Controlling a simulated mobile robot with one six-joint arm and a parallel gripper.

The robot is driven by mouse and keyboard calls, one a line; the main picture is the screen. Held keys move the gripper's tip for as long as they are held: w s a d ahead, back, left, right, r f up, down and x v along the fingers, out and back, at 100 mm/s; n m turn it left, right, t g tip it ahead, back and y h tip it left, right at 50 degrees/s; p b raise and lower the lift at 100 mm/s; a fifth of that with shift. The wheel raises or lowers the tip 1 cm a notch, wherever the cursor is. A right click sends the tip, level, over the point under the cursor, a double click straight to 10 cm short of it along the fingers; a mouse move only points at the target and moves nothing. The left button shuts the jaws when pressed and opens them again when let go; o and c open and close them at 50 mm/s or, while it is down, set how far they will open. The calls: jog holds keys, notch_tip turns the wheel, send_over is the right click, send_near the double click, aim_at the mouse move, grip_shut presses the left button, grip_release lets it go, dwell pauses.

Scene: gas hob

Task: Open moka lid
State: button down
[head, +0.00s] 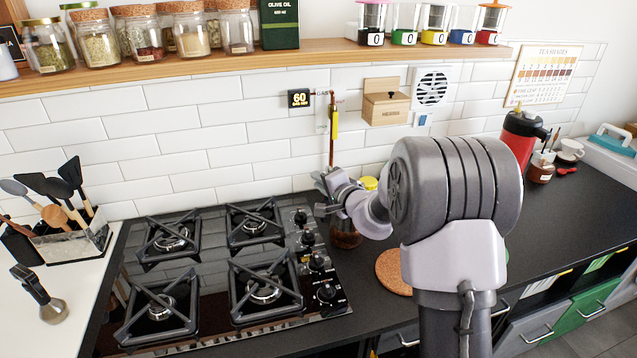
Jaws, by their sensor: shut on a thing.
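I cannot make out a moka pot or its lid in the head view; my own arm covers much of the counter right of the hob. My gripper (328,190) is beyond the hob's back right corner, near the wall and just below a copper gas pipe (332,150). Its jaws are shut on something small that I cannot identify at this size. A dark brown jar-like thing (345,238) stands below my wrist, partly hidden. A yellow-topped thing (369,183) shows just behind my wrist.
The gas hob (210,275) has bare burner grates, with knobs (318,262) along its right side. A round cork mat (391,270) lies partly behind my arm. A utensil holder (75,240) stands left. A red flask (520,138) stands right. The counter (575,205) at right is mostly clear.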

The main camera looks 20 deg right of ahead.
jog(key=c, duration=1.3)
grip_release()
jog(key=shift+c, duration=0.2)
jog(key=p+v, duration=0.2)
jog(key=v, duration=1.5)
jog(key=shift+s+p, duration=0.25)
jog(key=shift+p, duration=0.15)
